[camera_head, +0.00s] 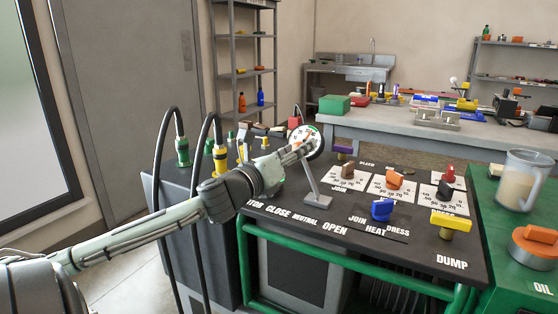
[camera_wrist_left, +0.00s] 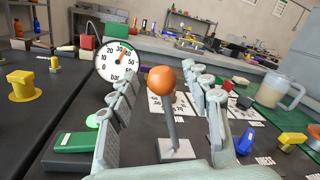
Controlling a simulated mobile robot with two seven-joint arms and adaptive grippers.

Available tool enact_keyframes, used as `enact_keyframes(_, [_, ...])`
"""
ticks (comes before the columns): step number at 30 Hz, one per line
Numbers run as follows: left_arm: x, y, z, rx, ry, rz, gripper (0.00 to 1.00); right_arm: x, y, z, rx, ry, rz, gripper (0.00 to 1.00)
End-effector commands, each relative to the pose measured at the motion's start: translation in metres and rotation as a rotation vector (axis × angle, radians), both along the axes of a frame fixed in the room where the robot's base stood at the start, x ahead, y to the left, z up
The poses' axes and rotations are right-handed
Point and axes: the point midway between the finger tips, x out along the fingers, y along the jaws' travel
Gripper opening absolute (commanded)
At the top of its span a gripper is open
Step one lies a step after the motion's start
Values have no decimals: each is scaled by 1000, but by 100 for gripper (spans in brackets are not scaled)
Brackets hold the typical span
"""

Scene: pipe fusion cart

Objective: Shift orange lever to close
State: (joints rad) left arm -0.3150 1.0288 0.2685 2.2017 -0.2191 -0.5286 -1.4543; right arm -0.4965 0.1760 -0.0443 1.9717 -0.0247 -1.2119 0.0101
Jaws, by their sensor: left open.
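The orange lever has a grey shaft (camera_head: 312,181) rising from a small plate on the black cart top, its upper end tilted to the left. Its round orange knob (camera_wrist_left: 161,79) shows clearly in the left wrist view; in the head view my gripper mostly hides it. The CLOSE label (camera_head: 278,212) lies left of the NEUTRAL and OPEN labels. My left gripper (camera_head: 300,146) is open, with its fingers on either side of the knob and upper shaft. A gap shows beside the knob; contact is not clear. My right gripper is out of view.
A round gauge (camera_wrist_left: 117,61) stands behind the lever. A blue handle (camera_head: 382,210), a yellow handle (camera_head: 451,222) and dial knobs are to the right. Black hoses with green and yellow fittings stand left. A green rail (camera_head: 340,266) runs along the front.

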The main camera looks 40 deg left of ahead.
Motion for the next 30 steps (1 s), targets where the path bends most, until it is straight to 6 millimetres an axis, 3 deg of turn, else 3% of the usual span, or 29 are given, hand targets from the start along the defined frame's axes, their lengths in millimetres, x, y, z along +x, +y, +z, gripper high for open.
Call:
enact_keyframes(18, [-99,-9,-8,-3,3,3,49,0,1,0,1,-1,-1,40])
enact_keyframes(30, [-111,-10,-8,1,1,2,49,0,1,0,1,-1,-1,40])
